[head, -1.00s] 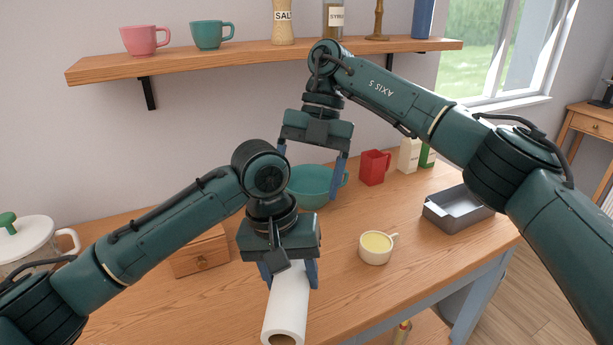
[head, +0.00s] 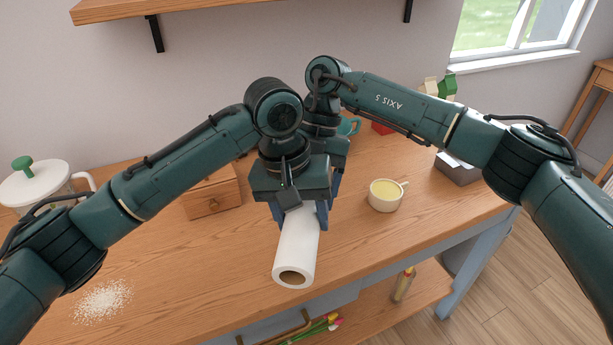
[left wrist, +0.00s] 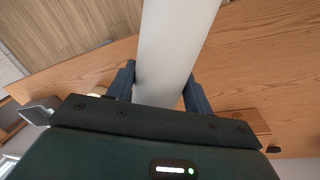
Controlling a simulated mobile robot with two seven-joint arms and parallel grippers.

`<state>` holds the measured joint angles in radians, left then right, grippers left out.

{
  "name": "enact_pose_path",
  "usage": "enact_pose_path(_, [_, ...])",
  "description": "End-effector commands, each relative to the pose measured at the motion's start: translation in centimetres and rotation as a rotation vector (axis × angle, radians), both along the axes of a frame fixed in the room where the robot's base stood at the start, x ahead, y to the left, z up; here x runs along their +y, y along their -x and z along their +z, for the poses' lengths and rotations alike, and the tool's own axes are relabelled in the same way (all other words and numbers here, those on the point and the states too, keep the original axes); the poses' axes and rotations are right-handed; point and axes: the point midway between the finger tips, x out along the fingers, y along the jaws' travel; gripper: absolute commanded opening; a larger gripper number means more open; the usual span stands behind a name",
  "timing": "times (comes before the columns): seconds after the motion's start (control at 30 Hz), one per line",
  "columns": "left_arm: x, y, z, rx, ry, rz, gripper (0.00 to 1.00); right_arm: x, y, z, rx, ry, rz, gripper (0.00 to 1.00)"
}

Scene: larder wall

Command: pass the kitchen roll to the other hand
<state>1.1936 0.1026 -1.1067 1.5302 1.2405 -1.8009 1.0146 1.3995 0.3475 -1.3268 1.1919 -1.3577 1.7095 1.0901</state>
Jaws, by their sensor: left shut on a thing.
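The white kitchen roll (head: 297,248) is held above the worktop, tilted, with its open cardboard end facing me in the head view. My left gripper (head: 299,214) is shut on it, a blue finger on each side. In the left wrist view the roll (left wrist: 178,45) runs between the two fingers of that gripper (left wrist: 160,88). My right gripper (head: 334,186) is close behind the left one in the head view. Its fingers are mostly hidden, so I cannot tell whether it is open or touches the roll.
On the wooden worktop (head: 170,275) are a cream cup (head: 385,196), a small wooden drawer box (head: 212,195), a white lidded pot (head: 38,190), spilled white grains (head: 103,301) and a grey tray (head: 458,169). A wooden shelf (head: 120,10) hangs above. The front middle is clear.

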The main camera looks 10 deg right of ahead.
Motion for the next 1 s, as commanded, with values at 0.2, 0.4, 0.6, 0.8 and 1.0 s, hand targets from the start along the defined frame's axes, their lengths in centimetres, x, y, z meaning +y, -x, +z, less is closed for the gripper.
enact_pose_path(0.2, [0.00,0.00,0.01,0.000,0.000,0.000,0.29,-0.01,-0.01,-0.01,0.000,0.000,0.000,0.75])
enact_pose_path(0.4, [-0.01,-0.01,0.01,0.000,0.000,0.000,0.29,0.00,-0.01,0.03,0.000,0.000,0.000,0.59])
enact_pose_path(0.6, [-0.11,0.06,0.01,0.000,0.003,-0.003,0.29,0.14,0.01,0.10,-0.001,-0.004,0.002,0.42])
enact_pose_path(0.8, [-0.27,0.17,0.02,0.001,0.006,-0.007,0.54,0.35,0.04,0.22,-0.002,-0.010,0.003,0.29])
enact_pose_path(1.0, [-0.23,0.16,-0.01,0.002,0.006,-0.006,0.70,0.32,0.02,0.23,-0.002,-0.008,0.002,0.29])
